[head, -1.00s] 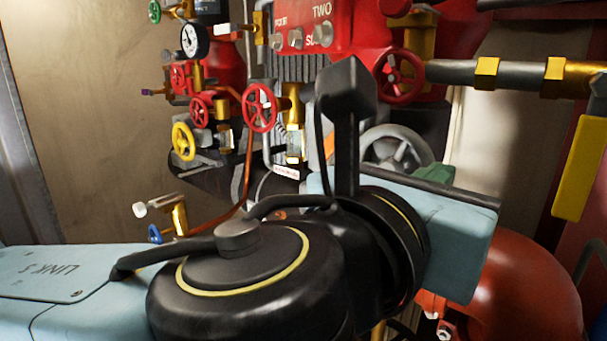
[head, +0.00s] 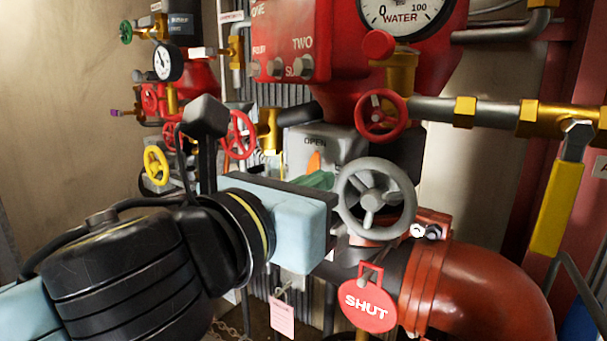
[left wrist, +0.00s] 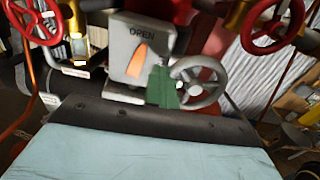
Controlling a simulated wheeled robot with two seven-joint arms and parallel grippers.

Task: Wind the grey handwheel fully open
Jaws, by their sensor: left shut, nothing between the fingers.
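The grey handwheel (head: 376,198) is a spoked wheel at the centre right of the head view, in front of a grey gearbox (head: 322,140) marked OPEN. An orange pointer (head: 314,162) shows on the gearbox. The handwheel also shows in the left wrist view (left wrist: 200,82), partly behind the green fingers. My left gripper (head: 320,180) has green fingers, shut and empty, at the wheel's left rim. It shows in the left wrist view (left wrist: 162,88), overlapping the wheel's left side. I cannot tell whether the fingers touch the rim. My right gripper is not in view.
A small red handwheel (head: 381,116) sits just above the grey one. A red SHUT tag (head: 368,301) hangs below, beside an orange-red pipe elbow (head: 490,290). A yellow lever (head: 557,208) is at right. Red and yellow valves crowd the left.

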